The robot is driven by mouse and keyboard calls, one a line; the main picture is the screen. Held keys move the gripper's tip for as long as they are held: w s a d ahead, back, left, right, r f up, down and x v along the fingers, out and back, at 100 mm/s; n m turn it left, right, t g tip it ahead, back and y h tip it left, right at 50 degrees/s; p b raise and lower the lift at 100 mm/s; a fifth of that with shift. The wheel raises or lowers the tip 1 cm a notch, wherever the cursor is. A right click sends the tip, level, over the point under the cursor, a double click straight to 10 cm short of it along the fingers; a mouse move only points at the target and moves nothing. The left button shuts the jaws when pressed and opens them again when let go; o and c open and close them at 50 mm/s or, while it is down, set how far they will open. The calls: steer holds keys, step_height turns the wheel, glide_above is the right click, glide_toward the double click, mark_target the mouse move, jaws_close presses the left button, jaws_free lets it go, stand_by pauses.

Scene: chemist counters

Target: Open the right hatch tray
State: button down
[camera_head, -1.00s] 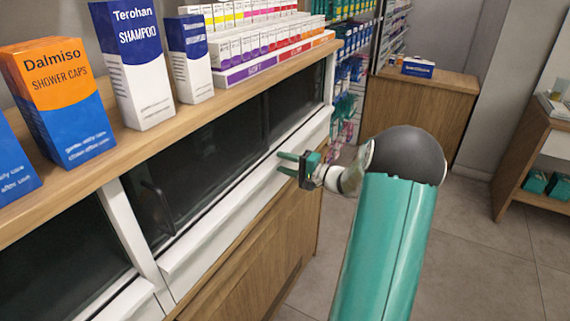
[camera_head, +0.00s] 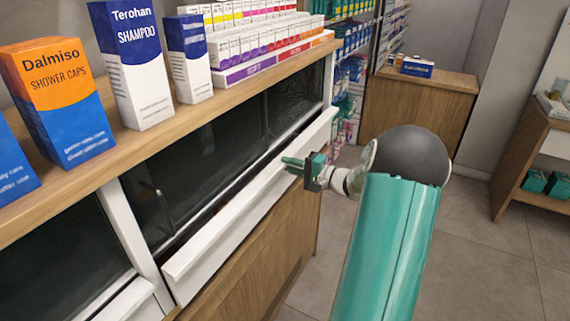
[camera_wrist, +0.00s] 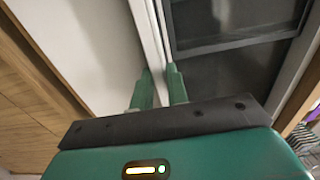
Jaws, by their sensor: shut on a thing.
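The right hatch tray (camera_head: 222,236) is a long white ledge below the dark hatch window (camera_head: 222,145) on the wooden counter. It stands out from the counter front, with a dark gap along its back edge. My gripper (camera_head: 290,163) is at the tray's upper rim, towards its far right end. In the wrist view my gripper's green fingers (camera_wrist: 161,88) are on either side of the white rim (camera_wrist: 150,45), shut on it. The tray's white front face (camera_wrist: 95,45) lies to the left of the rim there.
Boxes such as the shampoo box (camera_head: 138,70) and shower caps box (camera_head: 62,100) stand on the counter top (camera_head: 150,143). Another white tray (camera_head: 125,300) lies at the lower left. Open floor (camera_head: 490,260) lies to the right.

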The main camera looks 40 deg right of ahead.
steer(key=v, duration=1.5)
steer(key=shift+s, duration=0.15)
steer(key=c, duration=1.4)
jaws_free()
steer(key=shift+o, duration=0.2)
steer(key=v, duration=1.3)
steer(key=shift+s, duration=0.4)
steer(key=shift+d+r, duration=0.1)
